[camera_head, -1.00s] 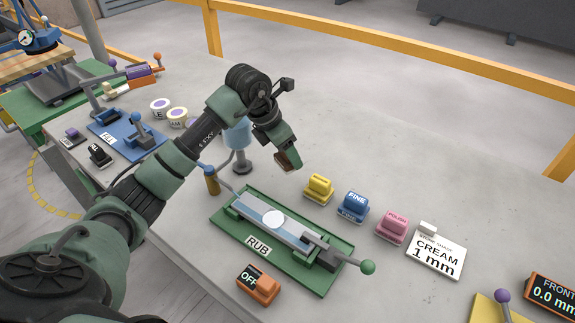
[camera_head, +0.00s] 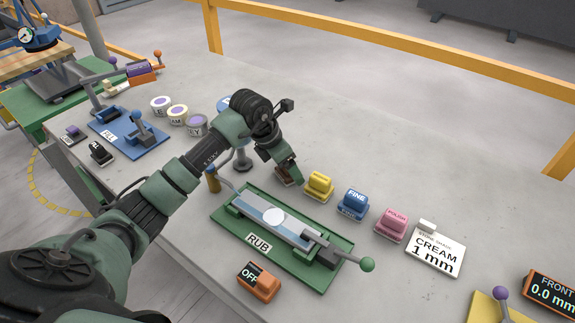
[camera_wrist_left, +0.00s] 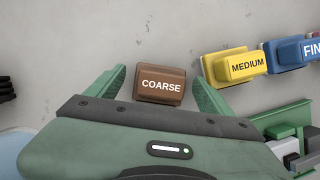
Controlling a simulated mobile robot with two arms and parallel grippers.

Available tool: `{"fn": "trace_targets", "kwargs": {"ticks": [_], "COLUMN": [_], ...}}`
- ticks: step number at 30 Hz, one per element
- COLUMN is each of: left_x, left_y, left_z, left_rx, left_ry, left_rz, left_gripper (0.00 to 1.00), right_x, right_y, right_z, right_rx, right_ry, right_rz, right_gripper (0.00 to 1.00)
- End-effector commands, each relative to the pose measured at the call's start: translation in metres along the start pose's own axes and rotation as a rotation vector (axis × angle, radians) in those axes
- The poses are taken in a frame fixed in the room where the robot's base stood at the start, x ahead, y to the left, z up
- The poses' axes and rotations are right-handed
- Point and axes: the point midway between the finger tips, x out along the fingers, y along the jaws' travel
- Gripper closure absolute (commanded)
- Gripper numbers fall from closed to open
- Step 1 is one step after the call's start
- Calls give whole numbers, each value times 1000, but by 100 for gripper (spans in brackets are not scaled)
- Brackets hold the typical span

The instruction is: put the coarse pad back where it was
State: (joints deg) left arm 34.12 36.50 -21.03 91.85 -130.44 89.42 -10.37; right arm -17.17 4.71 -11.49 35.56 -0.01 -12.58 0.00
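The brown coarse pad (camera_wrist_left: 161,86), labelled COARSE, sits on the slab at the left end of the pad row. In the head view, the pad (camera_head: 285,180) shows only partly below my left gripper (camera_head: 290,174). In the left wrist view my left gripper (camera_wrist_left: 159,76) is open, with one finger on each side of the pad and a gap between each finger and it. The yellow medium pad (camera_head: 319,186) stands just right of it. My right gripper is not in view.
The blue fine pad (camera_head: 354,203) and pink polish pad (camera_head: 391,222) continue the row. The green rub station (camera_head: 318,278) lies in front, with a lever ending in a green knob (camera_head: 367,264). Several tins stand at the back left. The slab behind the row is clear.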

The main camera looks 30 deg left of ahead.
Motion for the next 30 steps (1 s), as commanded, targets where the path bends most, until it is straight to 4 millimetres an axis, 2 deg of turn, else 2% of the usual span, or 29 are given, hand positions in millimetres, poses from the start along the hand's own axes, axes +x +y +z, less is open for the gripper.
{"fn": "trace_targets", "kwargs": {"ticks": [11,14,24,30], "left_x": [-7,-21,-93,-117], "left_y": [1,2,1,1], "left_z": [2,2,2,1], "left_rx": [0,2,2,0], "left_ry": [-2,-3,-3,-1], "left_rz": [2,5,5,1], "left_gripper": [19,19,19,19], "right_x": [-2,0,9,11], "right_y": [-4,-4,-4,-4], "right_z": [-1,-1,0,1], "right_rx": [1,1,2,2], "right_ry": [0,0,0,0], "right_rz": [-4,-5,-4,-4], "right_gripper": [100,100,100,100]}}
